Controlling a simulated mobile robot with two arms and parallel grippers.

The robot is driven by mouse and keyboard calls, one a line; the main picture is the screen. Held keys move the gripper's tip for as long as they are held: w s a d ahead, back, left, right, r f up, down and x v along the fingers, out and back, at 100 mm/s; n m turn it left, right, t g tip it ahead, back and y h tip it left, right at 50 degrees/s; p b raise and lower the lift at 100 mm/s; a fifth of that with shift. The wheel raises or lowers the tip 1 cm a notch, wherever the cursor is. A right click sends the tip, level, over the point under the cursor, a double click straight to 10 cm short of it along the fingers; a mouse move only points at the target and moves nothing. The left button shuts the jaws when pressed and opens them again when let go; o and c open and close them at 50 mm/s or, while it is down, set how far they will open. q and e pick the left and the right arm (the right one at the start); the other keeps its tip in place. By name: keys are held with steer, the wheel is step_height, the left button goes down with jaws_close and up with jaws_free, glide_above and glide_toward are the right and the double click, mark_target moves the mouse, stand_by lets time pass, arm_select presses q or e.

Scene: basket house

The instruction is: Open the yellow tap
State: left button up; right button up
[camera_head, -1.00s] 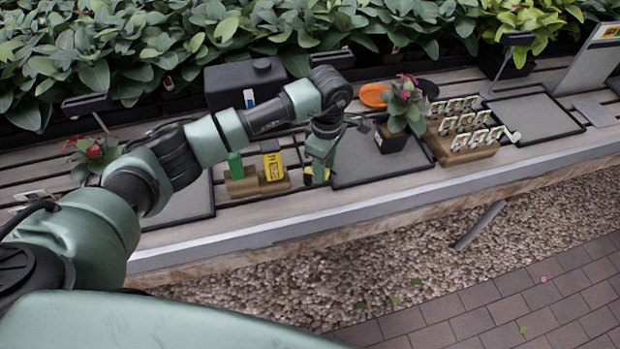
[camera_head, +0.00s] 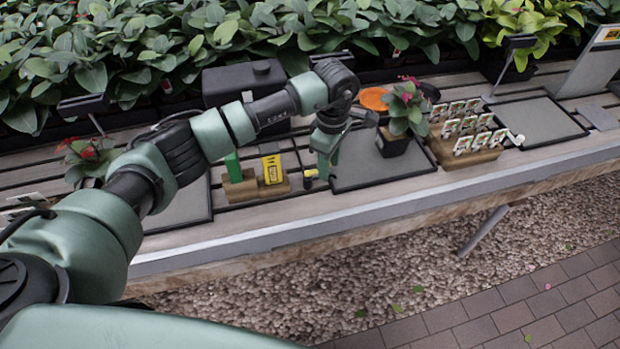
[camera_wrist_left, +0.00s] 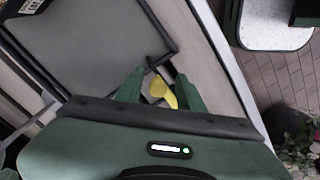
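The yellow tap (camera_head: 309,174) is a small yellow and black piece low at the bench, just left of my left gripper (camera_head: 325,170) in the head view. In the left wrist view the yellow tap (camera_wrist_left: 168,95) shows in the gap between the two green fingers of my left gripper (camera_wrist_left: 160,92). The fingers stand apart, and I cannot tell whether either one touches the tap. Part of the tap is hidden by dark parts near the fingers. My right gripper is not in view.
A wooden block holding a green and a yellow item (camera_head: 272,170) stands left of the gripper. A dark tray (camera_head: 385,178), a potted plant (camera_head: 394,142) and a wooden rack of cards (camera_head: 470,155) lie to the right. A black container (camera_head: 243,80) stands behind.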

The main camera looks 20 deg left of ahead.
arm_select(q)
step_height(320, 180, up, 7)
steer(key=p, duration=0.3)
steer(key=shift+f, duration=0.1)
stand_by(0.4)
